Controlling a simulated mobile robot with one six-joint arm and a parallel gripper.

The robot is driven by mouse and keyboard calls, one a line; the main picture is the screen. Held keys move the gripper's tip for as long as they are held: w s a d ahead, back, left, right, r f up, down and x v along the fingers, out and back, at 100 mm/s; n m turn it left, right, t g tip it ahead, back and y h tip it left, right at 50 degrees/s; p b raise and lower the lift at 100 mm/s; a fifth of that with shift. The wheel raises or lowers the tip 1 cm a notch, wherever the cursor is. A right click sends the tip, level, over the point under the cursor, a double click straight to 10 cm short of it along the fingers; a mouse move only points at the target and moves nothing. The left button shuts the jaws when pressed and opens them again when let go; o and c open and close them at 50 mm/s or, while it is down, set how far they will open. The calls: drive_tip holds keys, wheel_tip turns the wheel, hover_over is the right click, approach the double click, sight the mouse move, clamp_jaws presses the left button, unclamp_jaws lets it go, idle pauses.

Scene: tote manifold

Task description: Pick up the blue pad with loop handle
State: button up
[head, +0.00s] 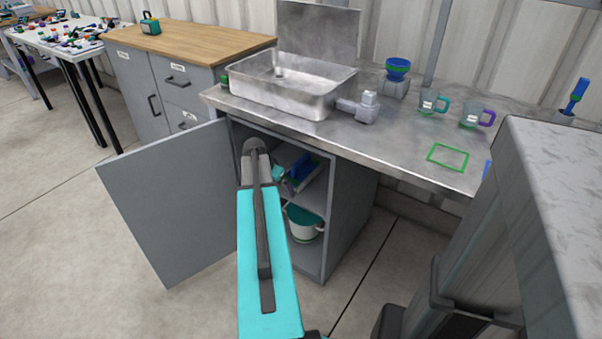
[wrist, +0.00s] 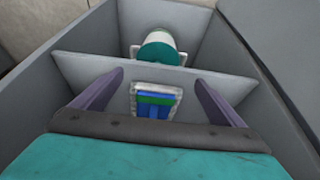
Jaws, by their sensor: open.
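The blue pad (wrist: 152,112) with a green band across it lies in a light-rimmed tray (wrist: 137,88) on the cabinet shelf, in the wrist view. I cannot make out whether the green band is its loop handle. In the head view a blue piece (head: 304,165) shows on the shelf, partly behind my arm. My gripper (wrist: 160,78) is open and empty, its two purple fingers apart on either side of the pad in the picture. It is inside the cabinet and mostly hidden by my arm in the head view. I see no contact with the pad.
The open cabinet door (head: 170,205) stands left of my arm. Cabinet walls and the shelf (wrist: 85,68) closely surround the gripper. A white bucket with a teal top (head: 303,226) stands below the shelf. The counter with a sink (head: 297,85) is overhead.

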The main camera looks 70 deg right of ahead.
drive_tip(key=shift+d, duration=0.1)
drive_tip(key=d, duration=0.2)
drive_tip(key=s+d, duration=0.1)
drive_tip(key=d, duration=0.1)
drive_tip(key=shift+x, duration=0.95)
drive_tip(key=shift+s+d+f, duration=0.15)
drive_tip(key=shift+d+f, duration=0.15)
drive_tip(key=shift+f, duration=0.2)
drive_tip(key=c, duration=1.4)
drive_tip(key=shift+o, duration=0.2)
drive_tip(key=shift+r, duration=0.2)
